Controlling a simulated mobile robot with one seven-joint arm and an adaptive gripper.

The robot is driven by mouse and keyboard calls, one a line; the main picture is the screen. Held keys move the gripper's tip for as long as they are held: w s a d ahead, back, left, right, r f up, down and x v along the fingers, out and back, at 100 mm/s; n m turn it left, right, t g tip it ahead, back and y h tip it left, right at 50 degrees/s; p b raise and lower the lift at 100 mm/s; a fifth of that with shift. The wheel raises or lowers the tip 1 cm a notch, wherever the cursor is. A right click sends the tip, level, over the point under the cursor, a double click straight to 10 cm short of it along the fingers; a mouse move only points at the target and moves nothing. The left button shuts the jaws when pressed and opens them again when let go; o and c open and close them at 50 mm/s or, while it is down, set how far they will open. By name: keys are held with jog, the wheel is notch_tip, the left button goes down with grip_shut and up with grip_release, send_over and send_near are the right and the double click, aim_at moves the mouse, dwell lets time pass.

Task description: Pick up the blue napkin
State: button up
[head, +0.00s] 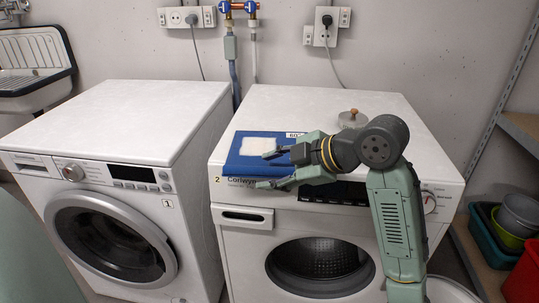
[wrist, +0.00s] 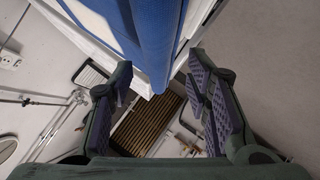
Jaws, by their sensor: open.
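The blue napkin (head: 238,160) lies flat on the front left of the right washing machine's top, along its front edge. A pale square patch shows on it; I cannot tell whether it is a separate thing. My gripper (head: 268,169) is open at the front edge, pointing left. One finger shows against the napkin and the other lower, near the machine's front. In the wrist view, the napkin (wrist: 152,45) comes down from the top towards the gap between my open fingers (wrist: 160,78). The gripper holds nothing, and it hides part of the napkin's right side.
The right washing machine (head: 230,245) has an open round door hole. A small round object with a knob (head: 352,118) sits on its top behind my arm. The left washing machine (head: 140,125) has a clear top. Coloured tubs (head: 500,235) stand at the right.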

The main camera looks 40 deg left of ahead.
jog(key=c, duration=1)
jog(key=shift+r, duration=0.1)
jog(key=shift+r, duration=0.45)
jog(key=s+d+r, duration=0.1)
jog(key=s+d, duration=0.2)
jog(key=s, duration=0.1)
jog(key=s+d+r+b, duration=0.1)
jog(key=s+d, duration=0.2)
jog(key=s, duration=0.1)
jog(key=s+d+r, duration=0.2)
jog(key=s+d, duration=0.1)
jog(key=s, duration=0.1)
jog(key=shift+s+d+r+b, duration=0.1)
jog(key=shift+s+d+b, duration=0.25)
jog(key=shift+d+b, duration=0.05)
